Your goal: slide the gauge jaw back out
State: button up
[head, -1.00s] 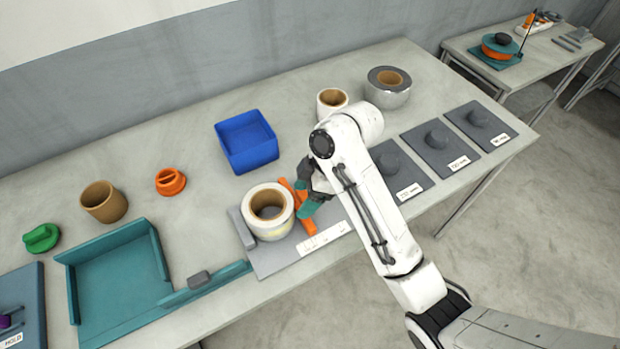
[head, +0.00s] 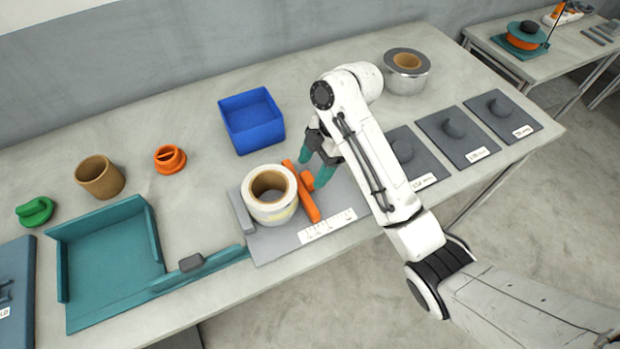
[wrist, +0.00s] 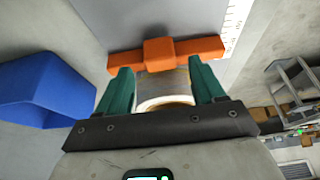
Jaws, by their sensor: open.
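The orange gauge jaw (head: 309,191) is a bar with a block-like knob, lying across the grey gauge plate (head: 285,240). It lies close against the right side of a white reel with a brown core (head: 270,195); I cannot tell if they touch. My gripper (head: 321,170) is open, its teal fingers just right of the jaw's knob. In the wrist view the orange jaw (wrist: 160,52) lies ahead of the two spread fingertips (wrist: 158,80), the knob roughly centred between them. Nothing is held.
A fixed grey stop (head: 241,211) is left of the reel, and a white scale strip (head: 327,226) runs along the plate's front. A blue bin (head: 251,120) stands behind. A teal tray (head: 110,262) is at left. Grey pads with round posts (head: 453,135) lie to the right.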

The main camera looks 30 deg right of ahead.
aim_at(305, 185)
jog(key=shift+x, duration=1.4)
grip_shut()
